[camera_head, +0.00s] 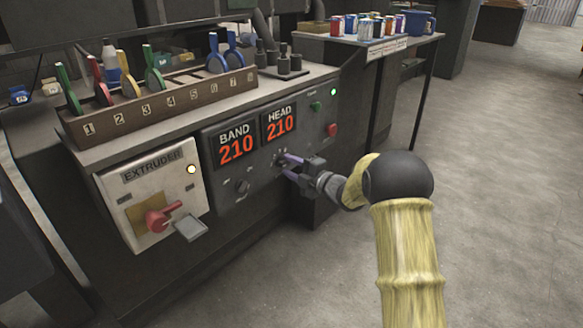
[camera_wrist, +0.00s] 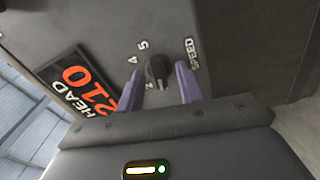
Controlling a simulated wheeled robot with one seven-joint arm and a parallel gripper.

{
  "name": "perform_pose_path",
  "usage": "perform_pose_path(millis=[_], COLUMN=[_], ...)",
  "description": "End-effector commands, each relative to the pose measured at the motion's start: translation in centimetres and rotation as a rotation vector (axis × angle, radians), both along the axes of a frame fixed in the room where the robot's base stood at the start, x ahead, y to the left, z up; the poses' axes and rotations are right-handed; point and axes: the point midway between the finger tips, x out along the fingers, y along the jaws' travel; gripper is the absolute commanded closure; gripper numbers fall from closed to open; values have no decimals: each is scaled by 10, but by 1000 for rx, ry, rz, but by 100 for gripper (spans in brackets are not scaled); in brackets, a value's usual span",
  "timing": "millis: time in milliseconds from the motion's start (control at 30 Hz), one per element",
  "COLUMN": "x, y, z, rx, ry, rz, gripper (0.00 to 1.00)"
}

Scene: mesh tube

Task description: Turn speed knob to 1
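The speed knob (camera_wrist: 157,72) is a small black dial on the dark control panel, beside the printed word SPEED in the wrist view. The marks 5 and 4 show beside it; the lower marks are partly hidden, and I cannot tell its exact setting. My gripper (camera_wrist: 158,88) is open, with one purple finger on each side of the knob and gaps still visible. In the head view my gripper (camera_head: 288,167) reaches the panel below the HEAD display (camera_head: 280,122), and the knob is mostly hidden there.
Another black knob (camera_head: 242,187) sits below the BAND display (camera_head: 236,145). The extruder box (camera_head: 155,190) with a red switch (camera_head: 163,215) is at left. A numbered tool rack (camera_head: 160,103) stands on top. A side table (camera_head: 380,45) holds cans. The floor at right is clear.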

Motion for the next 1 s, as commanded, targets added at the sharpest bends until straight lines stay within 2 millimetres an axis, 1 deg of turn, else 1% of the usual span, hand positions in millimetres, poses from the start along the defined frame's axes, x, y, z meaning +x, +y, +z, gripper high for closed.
perform_pose_path(millis=[233, 367, 467, 1000], x=[-1, -7, -16, -82], y=[-1, -10, -22, -107], z=[2, 2, 4, 3], rx=[2, 1, 1, 1], ry=[0, 2, 2, 2], rz=[0, -1, -2, -3], gripper=[64, 64, 64, 64])
